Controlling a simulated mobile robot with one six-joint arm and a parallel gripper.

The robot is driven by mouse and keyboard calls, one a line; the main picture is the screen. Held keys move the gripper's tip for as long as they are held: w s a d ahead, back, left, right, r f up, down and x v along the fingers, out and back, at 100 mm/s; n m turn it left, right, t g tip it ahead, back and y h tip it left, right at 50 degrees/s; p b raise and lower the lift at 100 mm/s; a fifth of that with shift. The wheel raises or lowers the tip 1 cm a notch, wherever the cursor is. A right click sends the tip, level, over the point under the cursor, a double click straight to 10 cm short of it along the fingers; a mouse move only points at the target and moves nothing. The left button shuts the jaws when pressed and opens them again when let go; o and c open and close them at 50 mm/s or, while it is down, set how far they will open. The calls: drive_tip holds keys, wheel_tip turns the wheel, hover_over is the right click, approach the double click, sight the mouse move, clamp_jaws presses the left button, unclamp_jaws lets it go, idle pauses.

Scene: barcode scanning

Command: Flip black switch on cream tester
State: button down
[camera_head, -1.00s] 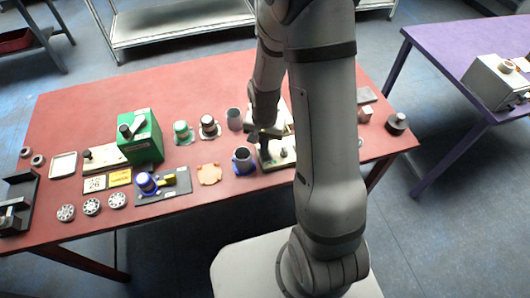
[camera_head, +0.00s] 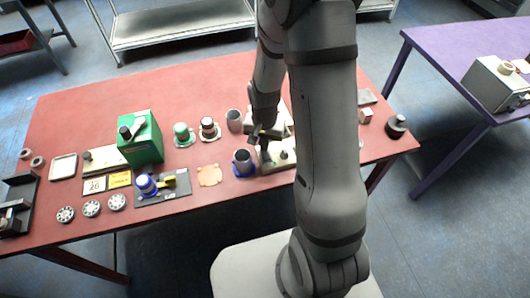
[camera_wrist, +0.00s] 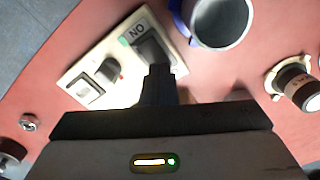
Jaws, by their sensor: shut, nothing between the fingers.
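The cream tester (camera_head: 275,166) lies near the front edge of the red table, partly hidden by my arm in the head view. In the wrist view the cream tester (camera_wrist: 126,50) carries a black switch (camera_wrist: 150,48) beside an "ON" label, a dark knob and a pale square button. My gripper (camera_head: 264,142) is shut and empty over the tester. In the wrist view my gripper (camera_wrist: 159,72) has its fingertips right at the near end of the black switch; I cannot tell whether they touch it.
A blue-based grey cup (camera_head: 243,163) stands close left of the tester. A green box (camera_head: 141,138) is further left.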

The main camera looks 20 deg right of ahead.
drive_tip(key=shift+r+p, duration=1.7)
drive_tip(key=shift+r, duration=1.25)
drive_tip(key=s+r+n+t, duration=0.1)
drive_tip(key=s+r+n, duration=0.2)
drive_tip(key=s+r, duration=0.4)
drive_tip(key=s+r+n+t, duration=0.2)
drive_tip(key=s+r, duration=0.5)
drive_tip(key=r, duration=0.8)
drive_tip(key=shift+s+r+n, duration=0.3)
drive_tip(key=shift+r+n, duration=0.1)
drive_tip(key=shift+n, duration=0.1)
drive_tip(key=shift+a, duration=0.1)
